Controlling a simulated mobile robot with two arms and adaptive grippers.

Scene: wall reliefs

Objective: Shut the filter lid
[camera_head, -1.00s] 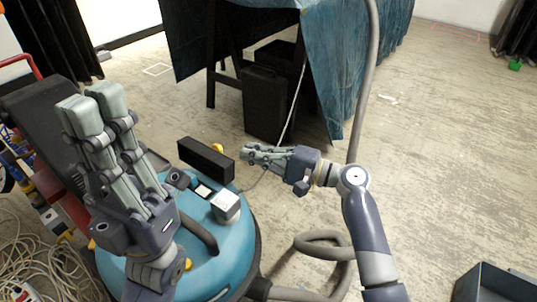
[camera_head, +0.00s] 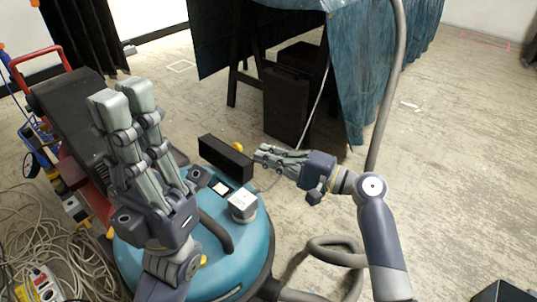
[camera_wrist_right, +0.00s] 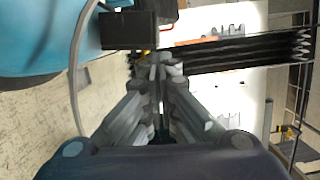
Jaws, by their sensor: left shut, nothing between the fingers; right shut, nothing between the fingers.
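A teal vacuum cleaner (camera_head: 236,262) stands at lower centre-left in the head view. A black oblong block (camera_head: 226,157), which looks like its raised filter lid, stands at the far side of its top; I cannot tell the hinge. The block also shows at the top of the right wrist view (camera_wrist_right: 129,30). My right gripper (camera_head: 260,153) is shut and empty, just right of the block in the head view; its fingertips also show in the wrist view (camera_wrist_right: 158,66). Whether they touch the block is unclear. My left gripper (camera_head: 122,104) is shut and empty, covering the cleaner's left part.
A small silver-grey box (camera_head: 243,206) sits on the cleaner's top. A grey hose (camera_head: 388,110) rises behind my right arm. A red-framed cart (camera_head: 75,125) and coiled cables (camera_head: 50,235) lie left. A cloth-covered table (camera_head: 355,70) stands behind.

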